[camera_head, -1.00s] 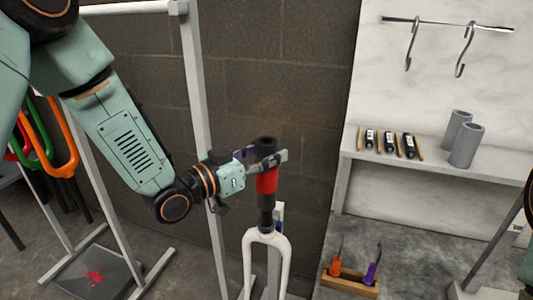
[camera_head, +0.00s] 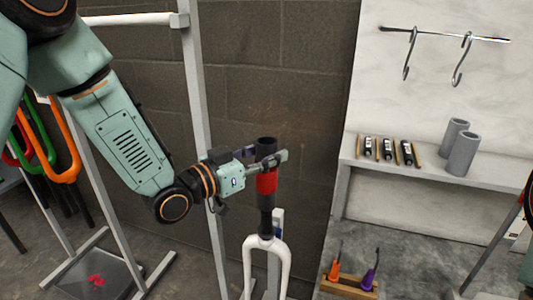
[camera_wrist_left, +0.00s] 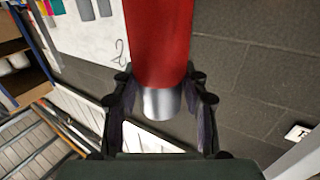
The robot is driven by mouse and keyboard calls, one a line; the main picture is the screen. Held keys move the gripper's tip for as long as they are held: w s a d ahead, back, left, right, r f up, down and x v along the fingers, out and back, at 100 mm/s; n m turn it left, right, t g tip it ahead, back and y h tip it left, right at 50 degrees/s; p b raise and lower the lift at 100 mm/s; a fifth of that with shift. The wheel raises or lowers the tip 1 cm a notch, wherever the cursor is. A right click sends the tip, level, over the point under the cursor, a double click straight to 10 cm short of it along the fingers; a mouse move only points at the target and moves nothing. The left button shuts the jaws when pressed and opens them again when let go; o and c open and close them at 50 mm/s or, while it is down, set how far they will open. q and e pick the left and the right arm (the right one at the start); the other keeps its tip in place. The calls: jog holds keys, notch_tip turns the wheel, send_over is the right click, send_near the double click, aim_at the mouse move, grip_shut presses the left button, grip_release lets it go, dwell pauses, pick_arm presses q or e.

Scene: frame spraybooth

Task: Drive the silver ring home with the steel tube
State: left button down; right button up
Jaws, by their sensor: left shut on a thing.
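My left gripper (camera_head: 272,160) is shut on the upper end of the steel tube (camera_head: 266,185). The tube is upright, with a dark open top, a red band in the middle and a dark lower part. In the left wrist view the tube (camera_wrist_left: 160,45) shows red with a bare silver end (camera_wrist_left: 161,103) between the fingers (camera_wrist_left: 162,115). The tube stands above the crown of a white fork (camera_head: 266,243), in line with it. I cannot make out the silver ring, nor whether the tube touches it. My right gripper is not in view.
A shelf (camera_head: 440,172) at right holds two grey cylinders (camera_head: 462,153) and several small black items (camera_head: 387,149). Two hooks (camera_head: 461,60) hang above. A wooden block (camera_head: 349,286) with tools is below right. A grey stand post (camera_head: 197,90) rises behind my left arm.

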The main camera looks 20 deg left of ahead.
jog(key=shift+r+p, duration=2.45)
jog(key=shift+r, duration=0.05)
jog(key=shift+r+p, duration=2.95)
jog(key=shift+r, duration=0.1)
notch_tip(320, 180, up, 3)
jog(key=p, duration=0.3)
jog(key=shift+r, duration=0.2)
